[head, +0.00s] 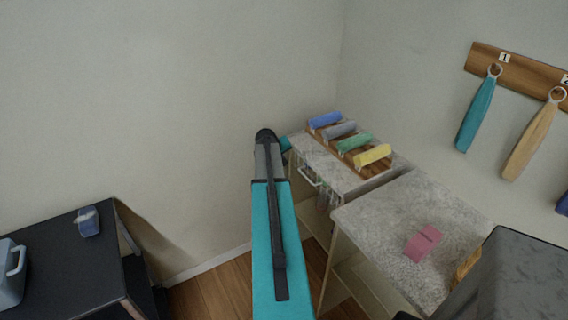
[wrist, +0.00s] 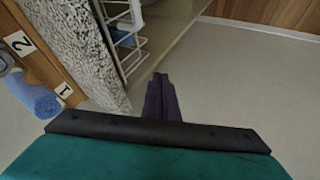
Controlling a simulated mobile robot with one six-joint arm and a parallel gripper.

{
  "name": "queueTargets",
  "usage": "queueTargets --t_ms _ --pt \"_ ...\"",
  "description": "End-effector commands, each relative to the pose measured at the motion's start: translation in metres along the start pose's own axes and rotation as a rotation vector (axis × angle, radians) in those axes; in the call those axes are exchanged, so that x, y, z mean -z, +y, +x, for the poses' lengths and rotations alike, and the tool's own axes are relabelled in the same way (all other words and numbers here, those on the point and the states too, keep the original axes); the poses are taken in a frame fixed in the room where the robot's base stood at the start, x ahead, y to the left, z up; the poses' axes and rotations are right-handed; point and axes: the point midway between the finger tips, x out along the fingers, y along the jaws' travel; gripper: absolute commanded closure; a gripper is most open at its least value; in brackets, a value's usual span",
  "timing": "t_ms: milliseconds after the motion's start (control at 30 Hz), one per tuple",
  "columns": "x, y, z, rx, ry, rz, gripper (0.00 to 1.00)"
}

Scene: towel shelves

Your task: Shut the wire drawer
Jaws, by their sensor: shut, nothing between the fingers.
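The white wire drawer (head: 310,177) is under the speckled worktop of the far cabinet in the head view, partly hidden by my arm. In the wrist view its white wires (wrist: 137,40) stick out past the worktop's edge, so it stands at least partly open. Something blue (wrist: 121,36) lies in it. My gripper (wrist: 163,78) shows in the wrist view with its dark fingers together and empty. They are just beside the worktop corner and near the drawer's wires, with a visible gap. In the head view my arm hides the fingers.
Rolled towels, including a yellow one (head: 373,155), lie on a wooden rack on the far worktop. A pink block (head: 422,243) lies on the nearer worktop (head: 385,215). A dark table (head: 75,262) stands at left. Towels hang on the right wall. Open floor (head: 205,290) lies between.

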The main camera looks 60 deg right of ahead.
Motion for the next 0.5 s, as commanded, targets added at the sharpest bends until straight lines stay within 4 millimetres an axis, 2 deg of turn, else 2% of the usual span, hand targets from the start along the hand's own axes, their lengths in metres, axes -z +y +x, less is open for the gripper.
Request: queueTargets --t_ms 200,500 --pt "-0.001 -0.001 -0.029 0.0 0.002 0.001 1.0" --pt "0.0 -0.001 -0.046 0.001 0.0 0.0 1.0"
